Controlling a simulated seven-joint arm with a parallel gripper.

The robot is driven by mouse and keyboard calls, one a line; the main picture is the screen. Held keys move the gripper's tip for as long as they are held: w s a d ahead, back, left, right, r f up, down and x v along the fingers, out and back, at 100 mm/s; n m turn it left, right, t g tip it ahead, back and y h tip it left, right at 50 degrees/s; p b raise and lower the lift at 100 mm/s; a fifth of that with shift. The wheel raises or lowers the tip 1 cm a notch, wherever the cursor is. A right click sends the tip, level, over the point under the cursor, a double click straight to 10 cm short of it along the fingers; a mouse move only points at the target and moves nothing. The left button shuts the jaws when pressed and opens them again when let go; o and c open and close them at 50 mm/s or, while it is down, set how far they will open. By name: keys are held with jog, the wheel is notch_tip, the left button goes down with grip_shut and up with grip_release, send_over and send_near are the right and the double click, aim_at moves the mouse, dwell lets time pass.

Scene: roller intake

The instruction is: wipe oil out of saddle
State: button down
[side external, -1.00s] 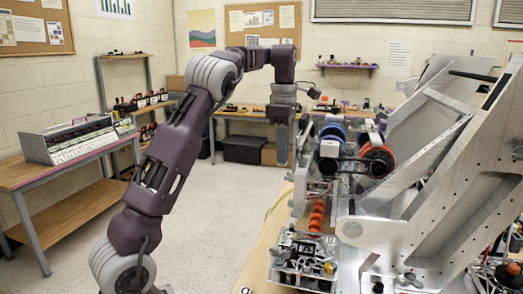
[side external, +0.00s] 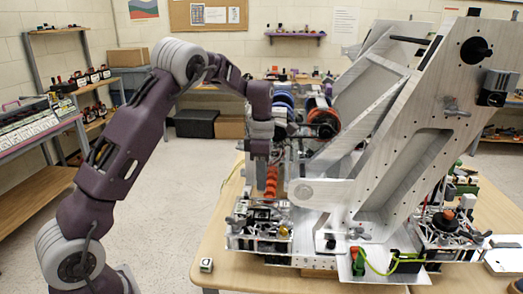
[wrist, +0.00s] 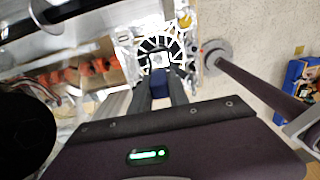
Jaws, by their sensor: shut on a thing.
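My gripper (side external: 260,152) points down at the left side of the metal roller machine, above the orange roller (side external: 271,181). In the wrist view my gripper (wrist: 160,88) is shut on a small dark blue thing (wrist: 160,82) between its fingertips; I cannot tell whether it is a cloth or a pad. Past the fingertips is a round white-and-black spoked part (wrist: 160,56). The orange roller (wrist: 88,75) lies to the left in the wrist view. I cannot make out the saddle or any oil for certain, nor whether the blue thing touches anything.
A large slanted metal frame (side external: 375,150) stands just right of my gripper. Blue rollers (side external: 283,100) and a red-orange wheel (side external: 324,122) are close behind it. A small white cube (side external: 206,265) sits on the wooden tabletop (side external: 222,235). Open floor lies to the left.

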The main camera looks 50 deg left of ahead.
jog(key=shift+f, duration=4.3)
jog(key=shift+f, duration=0.3)
jog(key=c, duration=1.6)
grip_release()
jog(key=shift+c, duration=0.2)
jog(key=shift+r, duration=0.1)
jog(key=shift+r, duration=0.75)
grip_shut()
